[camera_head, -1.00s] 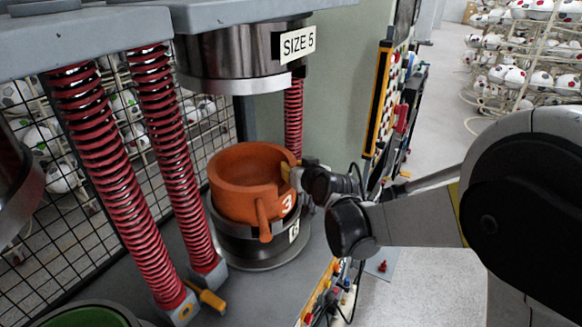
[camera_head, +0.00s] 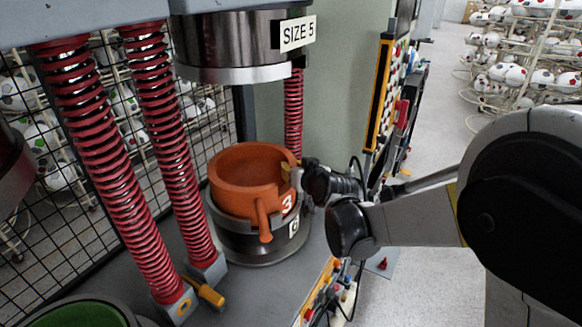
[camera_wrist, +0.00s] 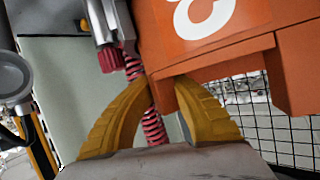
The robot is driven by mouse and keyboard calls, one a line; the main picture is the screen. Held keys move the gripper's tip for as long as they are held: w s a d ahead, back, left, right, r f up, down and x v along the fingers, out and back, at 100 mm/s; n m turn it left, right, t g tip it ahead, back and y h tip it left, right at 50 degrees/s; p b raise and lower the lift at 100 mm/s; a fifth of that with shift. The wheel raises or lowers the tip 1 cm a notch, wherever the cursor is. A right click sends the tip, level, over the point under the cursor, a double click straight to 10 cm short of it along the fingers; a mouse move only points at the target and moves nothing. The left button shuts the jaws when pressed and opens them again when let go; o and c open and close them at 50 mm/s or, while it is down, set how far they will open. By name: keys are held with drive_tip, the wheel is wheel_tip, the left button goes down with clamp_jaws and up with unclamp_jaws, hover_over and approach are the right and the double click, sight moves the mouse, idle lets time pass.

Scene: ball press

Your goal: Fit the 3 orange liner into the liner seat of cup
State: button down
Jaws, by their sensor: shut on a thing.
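The orange liner (camera_head: 243,172), marked 3, is a thick ring with a handle sticking out at its front. It also fills the top of the wrist view (camera_wrist: 215,45). My gripper (camera_head: 290,174) is shut on the liner's right wall. Its yellow fingers (camera_wrist: 166,88) show in the wrist view, with the contact partly hidden behind the liner. The dark grey cup (camera_head: 255,246) stands upright on the machine's grey base. The liner's lower part sits at the cup's rim and seems partly inside it. The liner seat is hidden beneath the liner.
The press head (camera_head: 235,62) labelled SIZE 5 hangs above the cup. Red springs (camera_head: 170,155) stand to the left, and another is behind the liner (camera_head: 294,115). A green-lined cup (camera_head: 75,315) is at lower left. A tool panel (camera_head: 395,95) stands right.

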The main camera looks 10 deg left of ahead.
drive_tip(key=shift+f+b, duration=0.65)
drive_tip(key=shift+f, duration=0.3)
drive_tip(key=shift+f+b, duration=0.65)
drive_tip(key=shift+b, duration=0.05)
drive_tip(key=c, duration=1.4)
unclamp_jaws()
drive_tip(key=shift+s, duration=0.1)
drive_tip(key=shift+s, duration=0.1)
drive_tip(key=shift+s+d+f, duration=0.15)
drive_tip(key=shift+s+d, duration=0.3)
drive_tip(key=shift+s, duration=0.4)
drive_tip(key=shift+s+d, duration=0.35)
drive_tip(key=shift+s, duration=0.45)
drive_tip(key=shift+s+d, duration=0.35)
drive_tip(key=shift+s, duration=0.5)
drive_tip(key=shift+s+d, duration=0.35)
drive_tip(key=shift+s, duration=0.45)
